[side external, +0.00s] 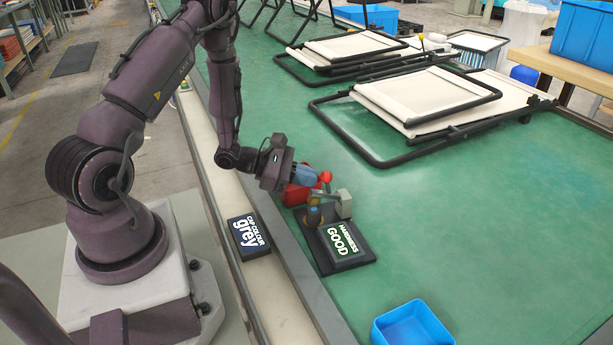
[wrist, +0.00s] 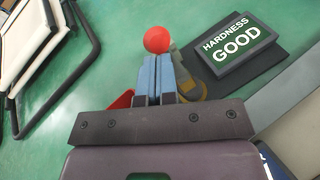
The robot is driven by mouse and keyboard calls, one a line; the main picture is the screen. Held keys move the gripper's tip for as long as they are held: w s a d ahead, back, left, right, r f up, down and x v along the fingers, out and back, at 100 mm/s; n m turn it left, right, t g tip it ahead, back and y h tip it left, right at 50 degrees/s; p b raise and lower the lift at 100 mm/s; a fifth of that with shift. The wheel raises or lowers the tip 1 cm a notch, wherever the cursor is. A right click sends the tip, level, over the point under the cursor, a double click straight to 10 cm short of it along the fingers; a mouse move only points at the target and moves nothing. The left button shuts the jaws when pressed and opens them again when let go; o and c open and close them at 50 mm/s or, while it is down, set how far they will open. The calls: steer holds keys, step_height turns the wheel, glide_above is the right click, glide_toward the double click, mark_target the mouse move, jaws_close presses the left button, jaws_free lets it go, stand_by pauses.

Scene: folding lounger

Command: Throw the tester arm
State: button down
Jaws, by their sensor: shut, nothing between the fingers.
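The hardness tester has a dark base (side external: 352,262) and a sign reading "HARDNESS GOOD" (side external: 339,239); the sign also shows in the wrist view (wrist: 236,43). Its arm ends in a red ball knob (side external: 325,176), beside a grey-green block (side external: 343,204). My gripper (side external: 314,178) is shut, its blue fingers together and empty. The fingertips are right at the knob. In the wrist view the knob (wrist: 157,40) shows just beyond the fingertips (wrist: 156,60); I cannot tell whether they touch. The fingers and gripper body hide part of the tester.
A red object (side external: 292,195) lies partly hidden under my gripper. A "CAP COLOUR grey" sign (side external: 248,236) stands on the pale rail to the left. A blue bin (side external: 412,325) is at the front. Folded loungers (side external: 440,100) lie behind on the green table; its right middle is clear.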

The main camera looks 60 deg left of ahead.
steer(key=shift+r, duration=0.15)
steer(key=shift+w+r+g, duration=0.15)
steer(key=shift+w+g, duration=0.05)
steer(key=shift+g, duration=0.2)
steer(key=shift+w+r, duration=0.1)
steer(key=w+r+g, duration=0.1)
steer(key=w+g, duration=0.1)
steer(key=w+r+n+g+y, duration=0.1)
steer(key=w+g, duration=0.1)
steer(key=g, duration=0.1)
steer(key=w+r+g+y, duration=0.1)
steer(key=w+g, duration=0.1)
steer(key=g, duration=0.1)
steer(key=shift+w+d+n, duration=0.25)
steer(key=shift+d+n, duration=0.15)
steer(key=shift+w+d+f, duration=0.1)
steer(key=shift+w+f, duration=0.05)
steer(key=shift+w, duration=0.7)
steer(key=shift+w+d+f, duration=0.1)
steer(key=shift+w, duration=0.8)
